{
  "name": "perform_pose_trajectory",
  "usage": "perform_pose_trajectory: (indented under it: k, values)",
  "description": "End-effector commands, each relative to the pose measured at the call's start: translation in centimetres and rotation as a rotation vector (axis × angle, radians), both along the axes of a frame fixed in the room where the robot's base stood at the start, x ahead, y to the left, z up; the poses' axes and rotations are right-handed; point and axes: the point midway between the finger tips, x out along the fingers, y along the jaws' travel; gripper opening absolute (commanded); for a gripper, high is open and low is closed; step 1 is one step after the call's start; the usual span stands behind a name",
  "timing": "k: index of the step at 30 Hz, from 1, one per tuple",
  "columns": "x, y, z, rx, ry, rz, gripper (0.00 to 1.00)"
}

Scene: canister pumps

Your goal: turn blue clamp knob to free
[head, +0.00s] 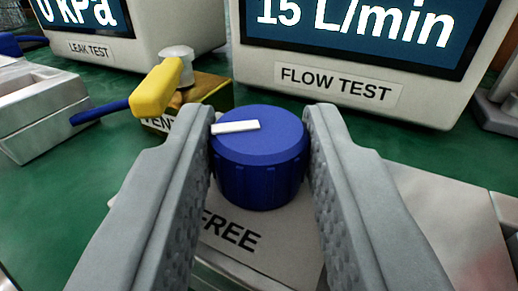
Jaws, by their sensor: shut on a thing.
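The blue clamp knob (262,160) is a ribbed blue cylinder in the middle of the head view. A white pointer bar on its top lies nearly level and points to the left in the picture. The knob stands on a light grey plate (280,255) with the printed word FREE in front of it, partly covered by my left finger. My gripper (260,158) is shut on the knob, with one grey textured finger at each side. Any other marking on the plate is hidden behind the fingers or the knob.
A yellow-handled valve (157,88) with a blue tube stands behind left, close to my left finger. A LEAK TEST display (115,45) reads 0 kPa. A FLOW TEST display (340,90) reads 15 L/min behind the knob. Green bench surface (85,165) shows at left.

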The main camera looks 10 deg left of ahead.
Motion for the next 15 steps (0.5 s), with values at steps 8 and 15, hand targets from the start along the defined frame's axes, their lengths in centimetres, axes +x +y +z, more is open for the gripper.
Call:
perform_pose_trajectory:
  k: [8, 15]
  values:
    - [0.02, 0.00, 0.11, 0.000, -0.002, -0.001, 0.50]
    - [0.00, 0.00, 0.04, 0.000, -0.001, -0.001, 0.50]
